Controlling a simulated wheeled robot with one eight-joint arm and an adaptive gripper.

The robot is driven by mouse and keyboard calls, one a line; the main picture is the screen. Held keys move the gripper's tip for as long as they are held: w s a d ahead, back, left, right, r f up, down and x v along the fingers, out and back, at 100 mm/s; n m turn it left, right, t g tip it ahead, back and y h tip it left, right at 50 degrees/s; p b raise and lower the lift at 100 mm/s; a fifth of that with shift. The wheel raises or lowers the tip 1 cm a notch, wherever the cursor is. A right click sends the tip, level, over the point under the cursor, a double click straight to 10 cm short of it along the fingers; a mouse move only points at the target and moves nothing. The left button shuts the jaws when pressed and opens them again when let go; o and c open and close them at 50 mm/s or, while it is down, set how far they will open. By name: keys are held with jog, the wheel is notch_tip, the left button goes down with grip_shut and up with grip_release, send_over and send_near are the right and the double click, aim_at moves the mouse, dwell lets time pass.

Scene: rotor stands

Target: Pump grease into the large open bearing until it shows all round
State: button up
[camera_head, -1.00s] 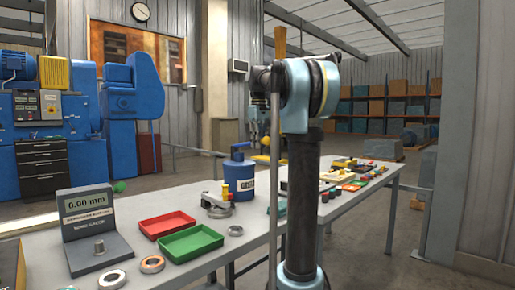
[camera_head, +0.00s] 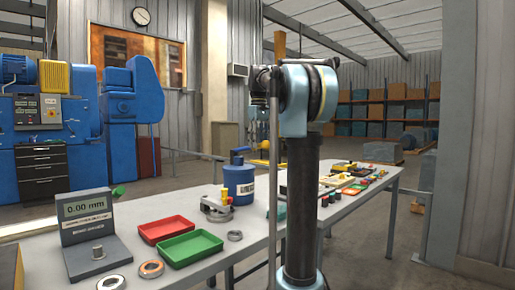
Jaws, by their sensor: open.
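A blue grease can (camera_head: 239,182), its label partly readable, stands on the long table. Just left of it is a small grey metal fixture (camera_head: 217,208) with yellow and red parts. Rings that look like bearings lie at the front of the table: one grey (camera_head: 110,283), one with an orange face (camera_head: 151,268), and a smaller grey one (camera_head: 235,235) right of the green tray. I cannot tell which is the large open bearing, nor see grease on any ring. My arm stands upright in front of the table. My gripper is not in view.
The grey table (camera_head: 345,215) runs from front left to back right. A digital gauge (camera_head: 88,228) reading 0.00 mm stands at left. A red tray (camera_head: 168,229) and green tray (camera_head: 191,248) lie beside it. Several small parts crowd the far end. Open floor (camera_head: 385,240) shows at right.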

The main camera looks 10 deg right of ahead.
jog(key=shift+r, duration=2.7)
jog(key=shift+c, duration=0.4)
jog(key=shift+f, duration=3.5)
jog(key=c, duration=0.8)
